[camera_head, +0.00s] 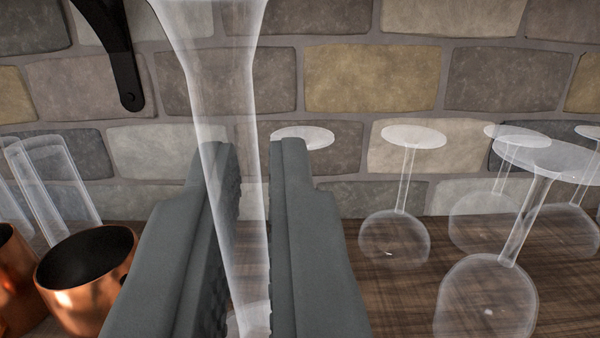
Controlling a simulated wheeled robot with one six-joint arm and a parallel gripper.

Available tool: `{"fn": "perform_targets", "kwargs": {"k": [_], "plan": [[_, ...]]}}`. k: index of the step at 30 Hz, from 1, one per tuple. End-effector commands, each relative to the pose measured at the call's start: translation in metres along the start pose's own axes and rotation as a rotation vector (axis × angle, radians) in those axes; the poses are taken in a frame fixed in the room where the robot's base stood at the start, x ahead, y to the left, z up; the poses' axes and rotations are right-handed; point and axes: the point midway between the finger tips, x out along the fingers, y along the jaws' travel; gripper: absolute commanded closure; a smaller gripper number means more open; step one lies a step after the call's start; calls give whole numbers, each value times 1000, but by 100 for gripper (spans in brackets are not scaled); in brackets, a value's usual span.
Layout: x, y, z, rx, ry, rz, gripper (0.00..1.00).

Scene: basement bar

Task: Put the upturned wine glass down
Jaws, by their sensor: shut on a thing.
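My gripper (250,185) is shut on a clear wine glass (222,60), with one grey finger on each side of its stem. The glass flares out toward the top edge of the view and leans slightly, its upper end to the left. Its top end is out of view, and its lower part runs down between the fingers to the bottom edge. I cannot see whether its lower end touches the wooden surface (400,290).
Several upturned wine glasses, including a far one (395,235) and a near one (487,300), stand on the wood at right. Copper mugs (85,285) and clear tumblers (55,180) are at left. A stone wall (370,75) is behind, with a black bracket (115,50) at upper left.

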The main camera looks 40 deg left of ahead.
Motion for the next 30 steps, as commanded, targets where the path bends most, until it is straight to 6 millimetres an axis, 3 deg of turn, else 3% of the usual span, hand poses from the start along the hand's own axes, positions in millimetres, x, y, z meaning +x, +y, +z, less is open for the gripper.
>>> {"fn": "perform_targets", "kwargs": {"k": [6,15,23,30], "plan": [[41,4,8,0,-1,0,100],[72,6,14,0,-1,0,100],[89,8,17,0,-1,0,100],[83,8,37,0,-1,0,100]]}}
